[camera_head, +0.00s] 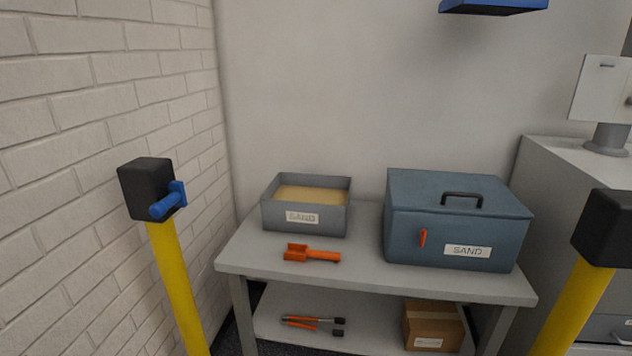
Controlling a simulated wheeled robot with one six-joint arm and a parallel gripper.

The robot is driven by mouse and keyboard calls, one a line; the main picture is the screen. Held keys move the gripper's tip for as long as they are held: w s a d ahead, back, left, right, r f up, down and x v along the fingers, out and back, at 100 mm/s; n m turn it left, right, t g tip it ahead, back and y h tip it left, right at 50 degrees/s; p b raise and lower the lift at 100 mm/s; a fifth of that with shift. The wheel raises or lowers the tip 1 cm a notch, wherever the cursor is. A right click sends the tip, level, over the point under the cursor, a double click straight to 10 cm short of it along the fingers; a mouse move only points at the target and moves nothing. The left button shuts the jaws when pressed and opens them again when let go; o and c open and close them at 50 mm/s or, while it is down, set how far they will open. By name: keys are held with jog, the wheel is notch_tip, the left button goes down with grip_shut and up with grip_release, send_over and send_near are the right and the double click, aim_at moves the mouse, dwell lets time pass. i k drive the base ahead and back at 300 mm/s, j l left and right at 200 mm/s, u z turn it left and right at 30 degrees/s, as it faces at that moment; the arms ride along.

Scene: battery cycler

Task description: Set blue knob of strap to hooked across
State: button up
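A blue knob (167,204) sticks out from the side of a black block (146,189) on top of a yellow post (177,290) at the left. A second yellow post (570,308) with a black block (606,227) on top stands at the right edge, partly cut off. No strap shows stretched between the two posts. My gripper is not in view.
A grey table (375,279) stands behind the posts. On it are an open sand tray (332,218), an orange scoop (312,255) and a lidded blue-grey sand box (410,238). Tongs (313,323) and a cardboard box (433,324) lie on its lower shelf. A brick wall (80,150) borders the left.

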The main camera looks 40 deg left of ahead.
aim_at(176, 198)
jog(key=u, duration=2.2)
